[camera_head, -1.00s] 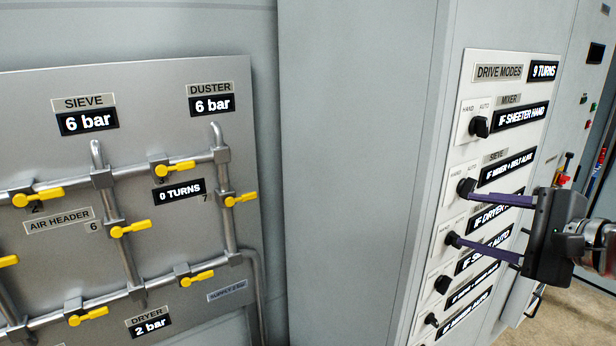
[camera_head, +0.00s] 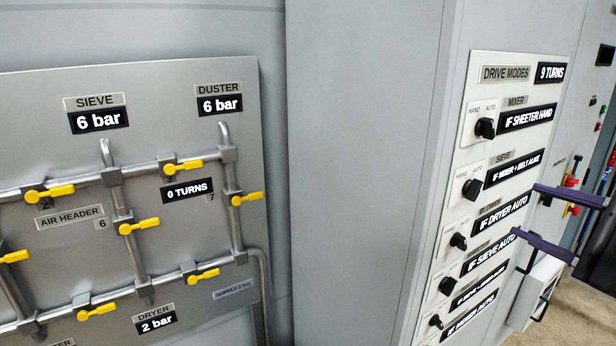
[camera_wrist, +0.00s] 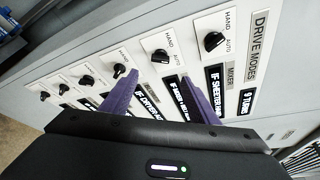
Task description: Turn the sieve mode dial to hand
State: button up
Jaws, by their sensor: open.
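The sieve mode dial (camera_head: 472,189) is a black knob on a white plate marked HAND and AUTO, second from the top in the DRIVE MODES column. It also shows in the wrist view (camera_wrist: 160,56), just ahead of the fingertips. Its exact pointing is hard to read, but it seems turned toward AUTO. My gripper (camera_head: 526,210) has its two purple fingers apart and empty. It is to the right of the dial in the head view, off the panel and touching no knob. The fingers also show in the wrist view (camera_wrist: 160,78).
The mixer dial (camera_head: 486,128) is directly above and a similar dial (camera_head: 458,241) directly below, with more dials lower down. An air panel (camera_head: 110,250) with yellow valve handles stands at the left. Red and yellow controls (camera_head: 572,180) are behind my fingers. Space before the cabinet is clear.

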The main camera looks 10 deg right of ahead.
aim_at(479, 193)
jog(key=shift+w+f, duration=0.45)
jog(key=shift+w, duration=1.75)
jog(key=shift+w+f, duration=0.4)
jog(key=shift+w, duration=1.75)
jog(key=shift+w+f, duration=0.45)
jog(key=shift+w, duration=1.75)
jog(key=c, duration=1)
